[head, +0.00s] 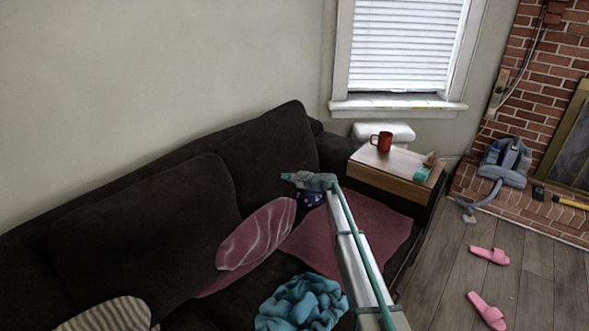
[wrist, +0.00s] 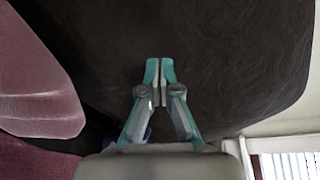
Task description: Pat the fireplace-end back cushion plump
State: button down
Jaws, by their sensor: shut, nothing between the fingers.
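The fireplace-end back cushion (head: 270,145) is dark brown and leans upright against the sofa back at its right end. Its dark face fills most of the wrist view (wrist: 235,60). My gripper (head: 286,177) is in front of the lower part of this cushion, and my arm crosses the seat behind it. In the wrist view its two teal fingertips (wrist: 159,70) are together, with nothing between them, pointing at the cushion. I cannot tell whether the tips touch the fabric. The other back cushion (head: 150,225) stands to the left.
A pink patterned pillow (head: 257,235) lies left of my arm, also close in the wrist view (wrist: 35,75). A teal blanket (head: 300,303) lies on the seat. A wooden tray table (head: 390,171) with a red mug (head: 381,141) stands right. Pink slippers (head: 489,256) lie on the floor.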

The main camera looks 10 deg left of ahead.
aim_at(294, 167)
jog(key=shift+w+d+r+b, duration=0.2)
jog(key=shift+w+d+b, duration=0.05)
jog(key=shift+w+d, duration=1.4)
jog(key=shift+w+d+r+b, duration=0.2)
jog(key=shift+w+d, duration=1.2)
jog(key=shift+d, duration=0.45)
jog(key=shift+a, duration=0.1)
jog(key=shift+b+x, duration=0.3)
jog(key=shift+x, duration=1.2)
jog(key=shift+a+f, duration=0.1)
